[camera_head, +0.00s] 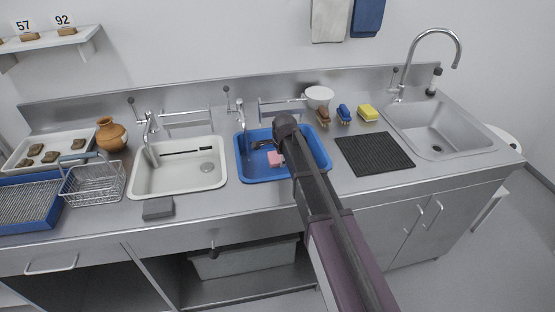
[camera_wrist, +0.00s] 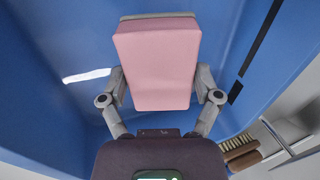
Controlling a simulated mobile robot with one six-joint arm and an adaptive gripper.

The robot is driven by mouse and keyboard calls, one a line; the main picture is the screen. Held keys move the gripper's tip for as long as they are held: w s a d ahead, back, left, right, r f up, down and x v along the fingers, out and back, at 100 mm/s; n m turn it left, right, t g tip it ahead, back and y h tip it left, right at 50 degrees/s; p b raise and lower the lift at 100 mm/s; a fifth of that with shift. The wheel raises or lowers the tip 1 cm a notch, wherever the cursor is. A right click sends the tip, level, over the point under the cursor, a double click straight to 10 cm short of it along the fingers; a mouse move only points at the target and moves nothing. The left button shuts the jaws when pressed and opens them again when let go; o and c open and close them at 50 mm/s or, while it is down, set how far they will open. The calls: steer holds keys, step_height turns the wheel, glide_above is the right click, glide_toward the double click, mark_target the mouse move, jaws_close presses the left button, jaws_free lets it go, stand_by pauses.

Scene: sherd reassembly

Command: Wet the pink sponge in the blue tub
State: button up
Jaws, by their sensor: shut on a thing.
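The pink sponge (camera_wrist: 157,62) is between the two fingers of my gripper (camera_wrist: 160,92) in the wrist view, and the gripper is shut on it. A greyish layer shows along the sponge's far edge. In the head view the sponge (camera_head: 275,158) appears inside the blue tub (camera_head: 262,176), partly hidden by my arm. The blue tub stands on the steel counter, and its blue walls (camera_wrist: 52,60) surround the sponge in the wrist view. Whether the sponge touches the tub's bottom or any water, I cannot tell. A tap (camera_head: 240,112) stands at the tub's back left.
A white tub (camera_head: 180,188) with a tap stands left of the blue tub. A black mat (camera_head: 374,155) lies to the right, before a steel sink (camera_head: 440,130). A grey block (camera_head: 157,208) lies at the front.

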step_height(320, 180, up, 11)
steer(key=p, duration=1)
steer(key=shift+f, duration=0.2)
stand_by(2.6)
step_height(320, 180, up, 4)
steer(key=p, duration=0.4)
